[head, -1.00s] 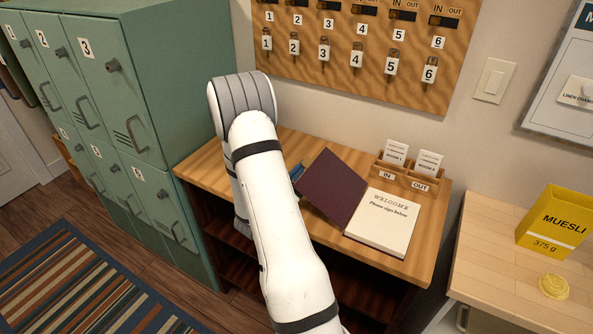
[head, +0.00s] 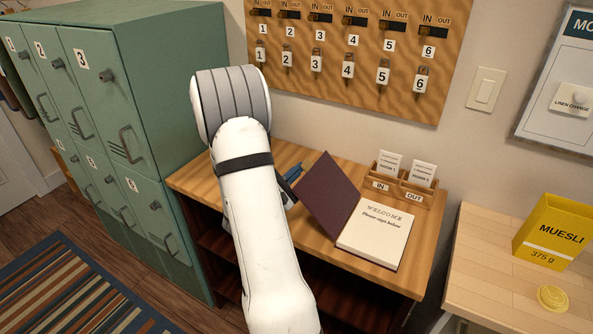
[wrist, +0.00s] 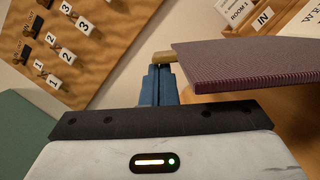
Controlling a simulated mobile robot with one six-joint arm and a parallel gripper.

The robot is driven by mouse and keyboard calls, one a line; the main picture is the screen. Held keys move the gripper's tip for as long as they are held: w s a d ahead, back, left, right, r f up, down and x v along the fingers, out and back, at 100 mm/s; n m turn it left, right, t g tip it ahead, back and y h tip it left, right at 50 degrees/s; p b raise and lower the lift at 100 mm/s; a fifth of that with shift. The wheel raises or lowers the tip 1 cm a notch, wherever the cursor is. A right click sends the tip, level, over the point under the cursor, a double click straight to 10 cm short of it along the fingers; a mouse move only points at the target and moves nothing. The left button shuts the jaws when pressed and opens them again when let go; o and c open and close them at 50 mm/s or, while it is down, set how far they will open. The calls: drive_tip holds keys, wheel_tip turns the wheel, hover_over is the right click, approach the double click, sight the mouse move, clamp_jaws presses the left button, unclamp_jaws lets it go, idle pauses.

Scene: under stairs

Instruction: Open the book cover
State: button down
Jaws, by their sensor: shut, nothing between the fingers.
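The guest book (head: 374,236) lies on the wooden desk, its white page reading "WELCOME Please sign below". Its dark maroon cover (head: 328,194) is raised off the page and slants up to the left from the spine. The cover also shows edge-on at the right of the wrist view (wrist: 255,65). My gripper (head: 290,180) is at the cover's left side, partly behind my arm. In the wrist view its blue fingers (wrist: 162,60) are shut with nothing between them, close to the cover's left end. I cannot tell whether they touch it.
A wooden card holder (head: 402,188) with IN and OUT slots stands behind the book. A key board (head: 350,90) hangs on the wall. Green lockers (head: 150,120) stand left. A yellow muesli box (head: 553,232) stands on the counter at right.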

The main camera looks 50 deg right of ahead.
drive_tip(key=a+f+b, duration=0.1)
drive_tip(key=a+b, duration=0.2)
drive_tip(key=a, duration=0.6)
drive_tip(key=shift+s+a+f+b, duration=0.15)
drive_tip(key=shift+a+f+b, duration=0.25)
